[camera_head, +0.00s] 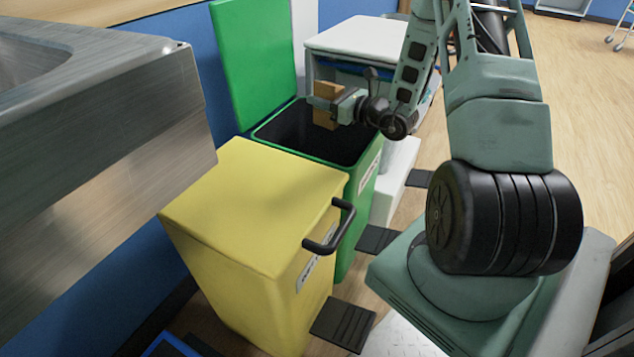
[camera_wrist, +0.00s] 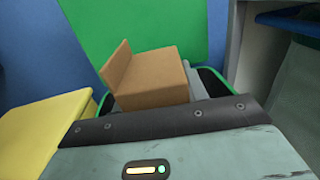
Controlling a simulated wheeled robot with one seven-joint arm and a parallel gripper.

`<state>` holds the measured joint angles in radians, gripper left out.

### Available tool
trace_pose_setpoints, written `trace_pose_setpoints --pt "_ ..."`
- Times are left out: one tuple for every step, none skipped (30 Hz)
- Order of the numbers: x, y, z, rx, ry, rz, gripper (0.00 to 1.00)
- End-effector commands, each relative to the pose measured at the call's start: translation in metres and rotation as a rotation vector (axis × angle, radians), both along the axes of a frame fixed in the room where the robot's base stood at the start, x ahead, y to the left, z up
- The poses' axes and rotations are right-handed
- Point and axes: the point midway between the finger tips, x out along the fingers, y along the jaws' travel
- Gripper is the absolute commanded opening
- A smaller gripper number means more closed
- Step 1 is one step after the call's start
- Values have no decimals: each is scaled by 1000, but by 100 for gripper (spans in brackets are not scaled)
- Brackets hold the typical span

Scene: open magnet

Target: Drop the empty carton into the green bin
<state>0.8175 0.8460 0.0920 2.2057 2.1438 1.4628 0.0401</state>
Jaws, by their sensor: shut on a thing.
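The carton (camera_head: 326,105) is a small brown box, held by my gripper (camera_head: 338,103) above the open green bin. It also shows in the wrist view (camera_wrist: 148,82), just beyond the gripper's dark edge, with one flap standing up. My gripper is shut on the carton; its fingers are mostly hidden in the wrist view. The green bin (camera_head: 362,193) has its lid (camera_head: 252,62) raised upright against the wall, and its dark opening is below the carton. In the head view the carton overlaps the opening; its exact height above the rim is hard to tell.
A yellow bin (camera_head: 255,205) with a shut lid and black handle stands in front of the green bin. A white-topped unit (camera_head: 358,38) stands behind it. A steel counter (camera_head: 100,130) juts in at left. Black pedals (camera_head: 345,323) stick out at floor level.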

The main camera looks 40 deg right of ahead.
Motion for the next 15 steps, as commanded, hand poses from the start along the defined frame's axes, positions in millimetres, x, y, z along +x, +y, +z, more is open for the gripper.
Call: trace_pose_setpoints --pt "0 0 1 0 0 0 22" --pt "0 0 1 0 0 0 22" --pt "0 0 1 0 0 0 22" --pt "0 0 1 0 0 0 22" --pt "0 0 1 0 0 0 49" --pt "0 0 1 0 0 0 60" --pt "0 0 1 0 0 0 68" --pt "0 0 1 0 0 0 68" --pt "0 0 1 -1 0 0 68" --pt "0 0 1 -1 0 0 68" --pt "0 0 1 0 0 0 68" --pt "0 0 1 -1 0 0 68" --pt "0 0 1 0 0 0 68" --pt "0 0 1 0 0 0 68" --pt "0 0 1 0 0 0 68"
